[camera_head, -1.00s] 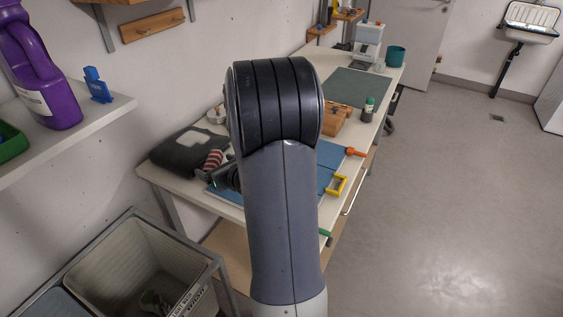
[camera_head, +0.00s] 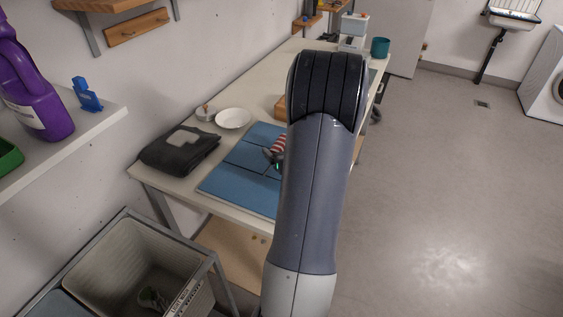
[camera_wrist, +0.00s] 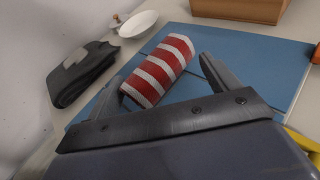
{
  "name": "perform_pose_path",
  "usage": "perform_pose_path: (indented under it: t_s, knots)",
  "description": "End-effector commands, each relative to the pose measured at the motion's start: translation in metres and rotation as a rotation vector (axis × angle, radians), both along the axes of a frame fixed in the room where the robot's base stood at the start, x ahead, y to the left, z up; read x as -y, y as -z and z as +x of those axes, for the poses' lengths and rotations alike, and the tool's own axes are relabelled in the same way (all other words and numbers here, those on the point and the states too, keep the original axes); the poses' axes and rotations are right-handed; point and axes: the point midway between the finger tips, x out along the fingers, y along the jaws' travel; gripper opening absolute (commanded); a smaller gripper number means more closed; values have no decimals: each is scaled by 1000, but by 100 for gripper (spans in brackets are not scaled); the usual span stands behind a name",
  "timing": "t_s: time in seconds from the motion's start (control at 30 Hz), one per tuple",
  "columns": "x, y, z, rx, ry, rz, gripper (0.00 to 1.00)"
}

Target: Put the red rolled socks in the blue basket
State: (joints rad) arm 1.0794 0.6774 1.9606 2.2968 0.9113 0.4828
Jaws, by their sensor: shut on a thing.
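The red-and-white striped rolled socks (camera_wrist: 160,70) are between the fingers of my gripper (camera_wrist: 163,72) in the wrist view. My gripper is shut on them, above the blue mat. In the head view the socks (camera_head: 279,143) show as a small striped patch, mostly hidden behind my arm. At the bottom left of the head view, a bluish basket edge (camera_head: 58,305) is only partly in frame, so I cannot see inside it.
A light grey basket (camera_head: 95,250) with a label stands in a metal frame. The workbench holds a blue mat (camera_head: 228,186), a dark folded cloth (camera_head: 178,150), and a white bowl (camera_head: 233,118). A shelf (camera_head: 100,125) with a purple bottle (camera_head: 38,105) juts out left.

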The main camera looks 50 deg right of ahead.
Motion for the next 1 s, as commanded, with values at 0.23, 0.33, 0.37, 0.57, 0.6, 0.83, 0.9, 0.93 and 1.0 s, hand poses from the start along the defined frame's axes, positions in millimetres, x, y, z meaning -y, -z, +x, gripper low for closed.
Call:
perform_pose_path:
  t_s: [0.23,0.33,0.37,0.57,0.6,0.83,0.9,0.93,1.0]
  knots:
    - [0,17,0,0,0,2,60]
    - [0,30,0,-1,1,3,60]
    - [0,34,0,-1,-1,3,60]
    - [0,50,0,1,0,0,60]
    - [0,51,0,2,0,0,60]
    - [0,51,0,2,0,-1,60]
    - [0,52,0,2,0,-1,60]
    - [0,53,0,1,0,-2,60]
    - [0,55,0,1,0,-2,60]
